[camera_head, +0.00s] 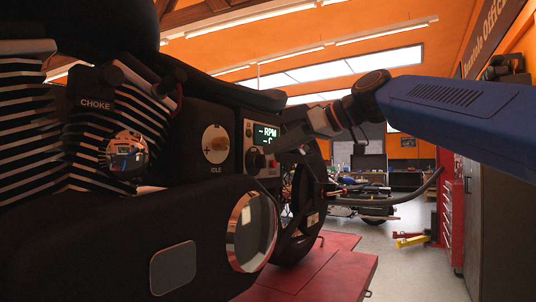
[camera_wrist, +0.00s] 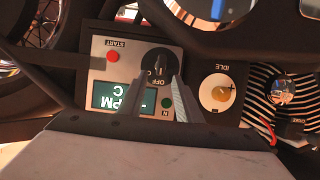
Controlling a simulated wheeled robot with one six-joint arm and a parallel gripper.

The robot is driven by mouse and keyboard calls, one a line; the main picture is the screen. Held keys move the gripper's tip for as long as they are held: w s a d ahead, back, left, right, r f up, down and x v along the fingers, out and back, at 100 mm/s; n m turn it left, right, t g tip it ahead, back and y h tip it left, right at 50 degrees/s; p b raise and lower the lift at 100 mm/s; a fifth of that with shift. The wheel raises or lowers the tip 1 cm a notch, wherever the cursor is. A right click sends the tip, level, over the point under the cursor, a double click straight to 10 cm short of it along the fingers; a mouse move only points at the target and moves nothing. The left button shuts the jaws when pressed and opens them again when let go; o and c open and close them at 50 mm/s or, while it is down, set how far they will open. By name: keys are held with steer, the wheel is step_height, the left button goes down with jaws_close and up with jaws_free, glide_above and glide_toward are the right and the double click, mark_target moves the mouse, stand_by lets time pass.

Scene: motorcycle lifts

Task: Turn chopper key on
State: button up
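The chopper's key switch is a round black knob (camera_wrist: 160,62) with a small key-like piece in its middle, on a grey control panel (camera_wrist: 98,68). An OFF label shows at the switch, upside down in the wrist view. The knob also shows in the head view (camera_head: 255,160), right of the IDLE dial. My gripper (camera_wrist: 160,80) is open, with its two fingers apart and their tips at the knob's near edge, one on each side. I cannot tell whether they touch it. In the head view my gripper (camera_head: 280,152) reaches the panel from the right.
A lit RPM display (camera_wrist: 123,97), a red START button (camera_wrist: 113,56) and the IDLE dial (camera_wrist: 218,93) are close to the switch. The chopper's black body (camera_head: 120,245) fills the left. A red lift (camera_head: 320,265) lies below; open floor (camera_head: 415,275) is at right.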

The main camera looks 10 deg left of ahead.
mark_target(261, 161)
steer(key=shift+x, duration=1.95)
jaws_close()
